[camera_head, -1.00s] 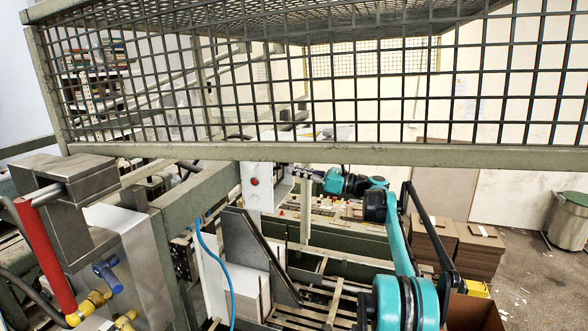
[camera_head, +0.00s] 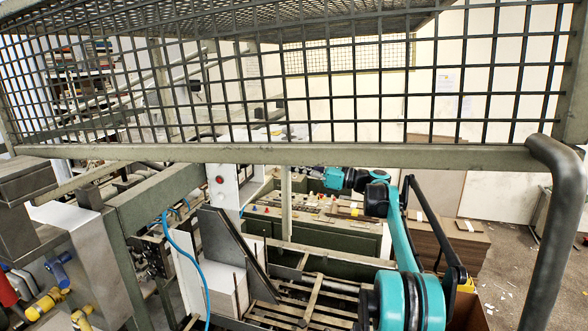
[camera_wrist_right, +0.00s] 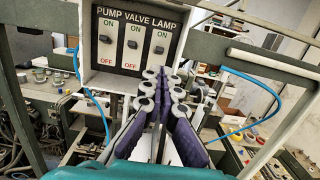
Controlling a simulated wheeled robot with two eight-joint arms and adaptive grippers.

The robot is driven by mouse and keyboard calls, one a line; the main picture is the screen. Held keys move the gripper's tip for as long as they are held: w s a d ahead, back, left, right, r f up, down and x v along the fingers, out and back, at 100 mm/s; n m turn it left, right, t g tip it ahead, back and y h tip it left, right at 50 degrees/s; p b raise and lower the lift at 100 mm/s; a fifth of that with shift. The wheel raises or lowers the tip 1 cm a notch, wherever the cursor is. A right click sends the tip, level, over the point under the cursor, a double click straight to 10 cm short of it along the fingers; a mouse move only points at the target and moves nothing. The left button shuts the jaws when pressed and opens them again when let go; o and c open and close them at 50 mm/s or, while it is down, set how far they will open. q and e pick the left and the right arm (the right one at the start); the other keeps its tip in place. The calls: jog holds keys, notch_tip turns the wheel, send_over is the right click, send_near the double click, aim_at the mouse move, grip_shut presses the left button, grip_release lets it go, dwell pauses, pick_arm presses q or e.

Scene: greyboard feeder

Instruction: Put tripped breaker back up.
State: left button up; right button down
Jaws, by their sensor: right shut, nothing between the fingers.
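The breaker panel (camera_wrist_right: 135,48) shows in the right wrist view, with three dark levers under the labels PUMP, VALVE and LAMP. The pump lever (camera_wrist_right: 105,39), valve lever (camera_wrist_right: 132,44) and lamp lever (camera_wrist_right: 160,49) sit between ON above and OFF below. Contact cannot be told. In the head view, my right gripper (camera_head: 312,172) is small, right of the white panel box (camera_head: 252,187). My left gripper is not in view.
A wire mesh guard (camera_head: 300,95) with a green lower rail spans the upper head view. A thick grey pipe (camera_head: 555,220) stands at the right. A slatted bed (camera_head: 310,300) lies below the arm. A blue hose (camera_wrist_right: 265,85) loops right of the panel.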

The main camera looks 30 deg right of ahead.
jog(key=s+a+f+n+g+h+b, duration=0.2)
jog(key=s+a+f+n+b, duration=0.2)
jog(key=a+f+b, duration=0.35)
jog(key=s+a+f+n+g+h+b, duration=0.1)
jog(key=s+a+f+n+g+b, duration=0.2)
jog(key=a+f, duration=0.65)
jog(key=s+a+f+n+g+h+b, duration=0.15)
jog(key=s+a+f+n+b, duration=0.35)
jog(key=f, duration=0.5)
pick_arm(q)
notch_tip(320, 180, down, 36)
jog(key=b, duration=2)
pick_arm(e)
jog(key=s+a+f+n+h, duration=0.1)
jog(key=s+f+n, duration=0.4)
jog(key=f, duration=0.8)
jog(key=s+a+f+n+h, duration=0.2)
jog(key=s+f+n+h, duration=0.2)
jog(key=s+f, duration=0.7)
jog(key=s+a+f+n+h, duration=0.2)
jog(key=s+f+n, duration=0.4)
jog(key=f, duration=0.9)
jog(key=shift+s+n+g+h, duration=0.35)
jog(key=shift+s+n+h, duration=0.1)
jog(key=shift+s, duration=0.45)
jog(key=shift+f, duration=0.1)
